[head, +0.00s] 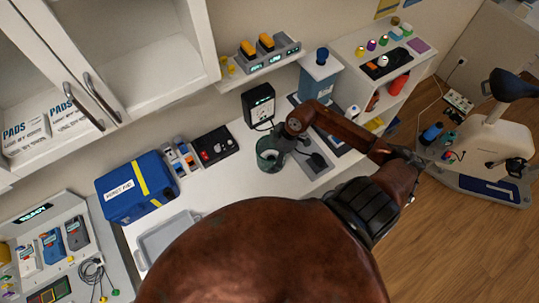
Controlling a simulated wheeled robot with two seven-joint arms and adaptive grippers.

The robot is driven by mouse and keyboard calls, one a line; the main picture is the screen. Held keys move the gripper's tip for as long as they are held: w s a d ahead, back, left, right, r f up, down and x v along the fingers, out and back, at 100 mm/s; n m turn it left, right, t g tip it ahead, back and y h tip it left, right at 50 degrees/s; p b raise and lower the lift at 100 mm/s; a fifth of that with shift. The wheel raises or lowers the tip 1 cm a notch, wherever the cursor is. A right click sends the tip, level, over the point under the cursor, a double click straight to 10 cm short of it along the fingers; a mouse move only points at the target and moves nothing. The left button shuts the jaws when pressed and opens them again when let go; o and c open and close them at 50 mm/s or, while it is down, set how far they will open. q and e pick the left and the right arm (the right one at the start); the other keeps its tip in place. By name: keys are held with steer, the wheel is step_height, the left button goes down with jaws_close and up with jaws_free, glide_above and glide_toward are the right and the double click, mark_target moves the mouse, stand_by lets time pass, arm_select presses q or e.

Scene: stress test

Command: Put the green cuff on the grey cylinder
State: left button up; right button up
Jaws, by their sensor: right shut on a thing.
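My right gripper (283,144) reaches down over the white counter, its arm coming in from the right. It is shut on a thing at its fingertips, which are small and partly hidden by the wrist. A round dark-green open-topped ring, seemingly the green cuff (266,163), is right at the fingertips. Something greyish shows inside the ring, but I cannot tell whether it is the grey cylinder or whether the cuff is around it. I cannot make out the grey cylinder clearly elsewhere. My left gripper is not in view.
A black-faced charger box (259,103) stands behind the gripper, and a grey pad with a dark device (316,160) lies right of it. A blue bag (137,188), a grey tray (165,235) and a dark box (214,146) are to the left. Bare counter (225,185) lies between.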

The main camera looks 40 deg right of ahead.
steer(key=shift+f+b, duration=1.55)
steer(key=shift+f, duration=1.95)
steer(key=o, duration=1.2)
steer(key=v, duration=1.2)
steer(key=shift+a, duration=0.1)
